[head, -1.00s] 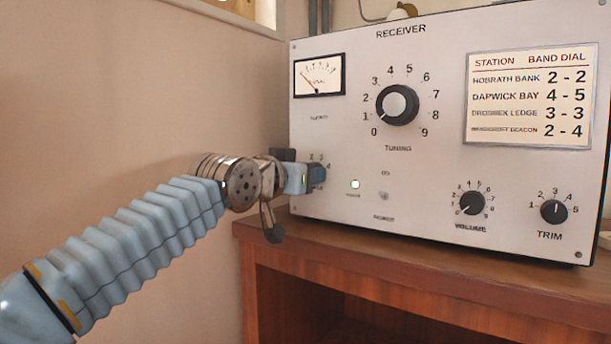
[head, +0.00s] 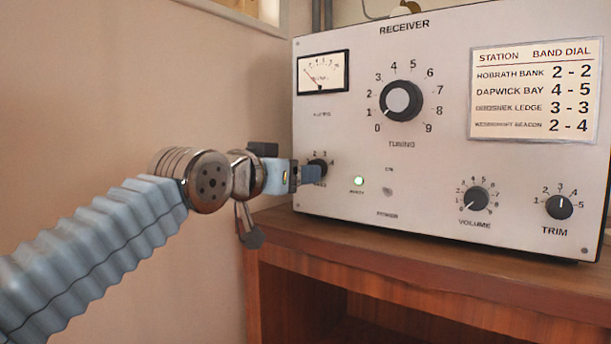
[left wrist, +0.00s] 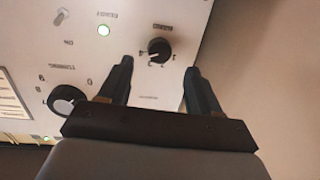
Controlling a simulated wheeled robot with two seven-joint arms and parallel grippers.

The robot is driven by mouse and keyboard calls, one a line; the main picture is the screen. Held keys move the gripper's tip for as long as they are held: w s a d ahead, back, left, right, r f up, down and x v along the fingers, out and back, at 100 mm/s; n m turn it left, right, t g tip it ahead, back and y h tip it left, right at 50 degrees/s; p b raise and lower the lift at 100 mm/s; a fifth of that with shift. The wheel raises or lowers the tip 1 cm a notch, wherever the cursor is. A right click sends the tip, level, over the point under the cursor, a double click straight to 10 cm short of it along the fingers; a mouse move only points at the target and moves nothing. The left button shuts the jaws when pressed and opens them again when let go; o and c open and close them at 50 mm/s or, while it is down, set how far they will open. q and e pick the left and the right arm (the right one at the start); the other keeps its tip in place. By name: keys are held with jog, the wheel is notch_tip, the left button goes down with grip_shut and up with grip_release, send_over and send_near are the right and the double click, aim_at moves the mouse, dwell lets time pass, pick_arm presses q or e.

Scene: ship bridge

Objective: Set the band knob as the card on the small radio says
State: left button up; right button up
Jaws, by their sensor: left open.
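The band knob (head: 318,168) is a small black knob at the lower left of the receiver's front, partly hidden by my left gripper (head: 306,173). In the left wrist view the knob (left wrist: 159,48) shows beyond and between my two open fingers (left wrist: 159,67), with nothing gripped. A white mark on it seems to point to the lower left of that view; the number is unreadable there. A card (head: 537,131) on the receiver (head: 340,120) lists stations with band and dial: Hobrath Bank 2-2, Dapwick Bay 4-5, a Ledge 3-3, a Beacon 2-4.
The tuning knob (head: 401,100) sits above the band knob and points near 0. A lit green lamp (head: 359,181), a power switch (head: 387,192), the volume knob (head: 475,199) and the trim knob (head: 559,207) lie to the right. The receiver stands on a wooden cabinet (head: 420,260).

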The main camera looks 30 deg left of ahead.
pick_arm(q)
jog(key=s, duration=0.8)
jog(key=shift+r, duration=0.3)
